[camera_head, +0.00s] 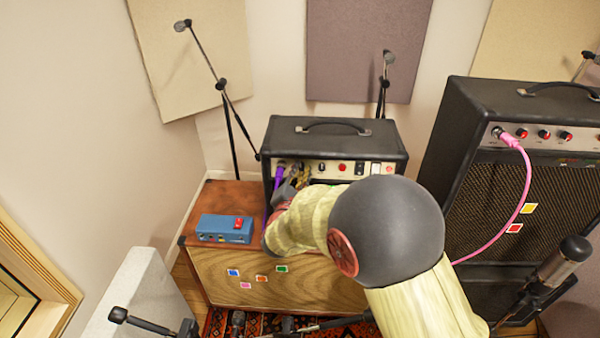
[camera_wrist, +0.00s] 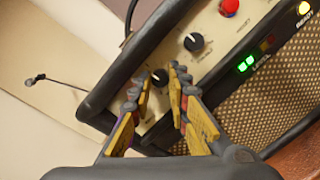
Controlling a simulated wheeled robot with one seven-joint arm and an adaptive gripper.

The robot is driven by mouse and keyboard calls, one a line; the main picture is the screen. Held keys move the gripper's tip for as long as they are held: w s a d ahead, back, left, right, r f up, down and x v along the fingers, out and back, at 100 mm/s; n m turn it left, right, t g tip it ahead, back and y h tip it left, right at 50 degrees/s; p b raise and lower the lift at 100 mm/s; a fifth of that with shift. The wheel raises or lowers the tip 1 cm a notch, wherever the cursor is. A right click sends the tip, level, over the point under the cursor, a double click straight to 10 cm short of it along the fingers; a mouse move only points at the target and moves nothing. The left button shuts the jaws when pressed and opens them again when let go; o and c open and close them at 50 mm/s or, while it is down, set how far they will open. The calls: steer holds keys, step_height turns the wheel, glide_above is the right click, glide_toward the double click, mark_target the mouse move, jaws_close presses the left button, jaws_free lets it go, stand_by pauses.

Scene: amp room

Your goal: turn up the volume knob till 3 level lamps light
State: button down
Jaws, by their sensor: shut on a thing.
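The small black amp (camera_head: 335,137) stands on a wooden cabinet, its panel facing me. In the wrist view a black knob (camera_wrist: 160,77) with a white pointer sits between the two fingertips of my gripper (camera_wrist: 158,74), which is shut on it. My gripper also shows in the head view (camera_head: 290,187), at the left of the panel; there it hides the knob. In the wrist view two green level lamps (camera_wrist: 245,64) are lit. The amber and red lamps (camera_wrist: 267,43) beside them look dark. The knob's label cannot be read.
A second black knob (camera_wrist: 194,42) and a red button (camera_wrist: 229,8) sit along the panel. A purple cable (camera_head: 279,176) is plugged in near my gripper. A blue box (camera_head: 224,228) lies on the cabinet at left. A larger amp (camera_head: 520,180) with a pink cable stands at right.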

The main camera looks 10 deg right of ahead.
steer(key=c, duration=1.7)
jaws_free()
steer(key=shift+v, duration=4.05)
